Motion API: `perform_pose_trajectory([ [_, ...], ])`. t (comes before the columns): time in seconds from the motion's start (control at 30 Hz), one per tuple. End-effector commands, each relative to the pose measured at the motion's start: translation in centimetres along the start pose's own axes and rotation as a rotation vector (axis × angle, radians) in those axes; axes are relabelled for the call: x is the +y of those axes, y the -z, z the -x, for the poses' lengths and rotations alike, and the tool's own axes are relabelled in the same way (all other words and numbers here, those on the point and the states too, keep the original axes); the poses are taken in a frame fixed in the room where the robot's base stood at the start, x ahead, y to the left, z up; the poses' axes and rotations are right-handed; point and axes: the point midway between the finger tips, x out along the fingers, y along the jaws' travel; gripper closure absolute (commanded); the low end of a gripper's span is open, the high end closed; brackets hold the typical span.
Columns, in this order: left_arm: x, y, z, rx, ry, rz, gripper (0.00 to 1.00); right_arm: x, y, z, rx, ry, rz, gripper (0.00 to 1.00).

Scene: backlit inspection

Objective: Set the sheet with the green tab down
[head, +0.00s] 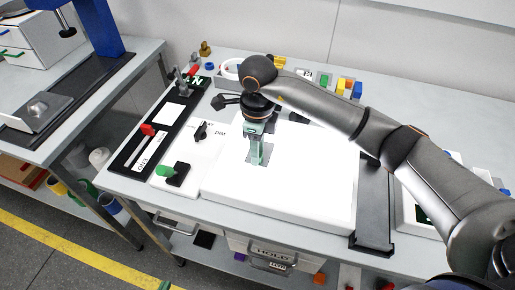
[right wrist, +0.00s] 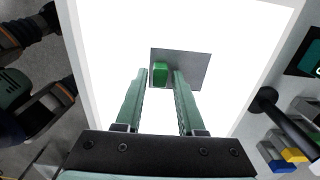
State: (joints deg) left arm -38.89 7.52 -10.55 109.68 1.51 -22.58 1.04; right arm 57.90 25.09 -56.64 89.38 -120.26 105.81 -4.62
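The sheet (right wrist: 190,66) is a small grey square. It appears to lie flat on the bright white light panel (head: 310,180), and its edge also shows in the head view (head: 268,158). Its green tab (right wrist: 160,73) stands up near one side of the sheet. My right gripper (right wrist: 159,74) points down over the sheet. In the head view my right gripper (head: 256,160) hides part of the sheet and the tab. My left gripper is not in view.
Small coloured blocks (head: 350,88) line the back of the table.

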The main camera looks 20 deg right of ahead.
Motion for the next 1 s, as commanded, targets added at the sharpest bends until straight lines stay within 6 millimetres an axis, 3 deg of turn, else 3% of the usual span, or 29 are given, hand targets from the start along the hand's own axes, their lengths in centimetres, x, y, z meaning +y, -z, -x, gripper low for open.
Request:
perform_pose_trajectory([
  [0.1, 0.0, 0.0, 0.0, 0.001, 0.0, 0.0, 1.0, 0.0, 0.0, 0.0, 0.0, 0.0, 0.0, 0.49],
  [0.47, 0.0, 0.2, 0.2, 0.001, 0.0, 0.0, 1.0, -0.1, 0.0, 0.8, -0.002, 0.002, -0.001, 0.49],
  [1.0, 0.0, -0.5, -0.5, 0.0, 0.0, 0.0, 1.0, -0.1, 0.0, 11.1, -0.001, 0.002, -0.001, 0.49],
])
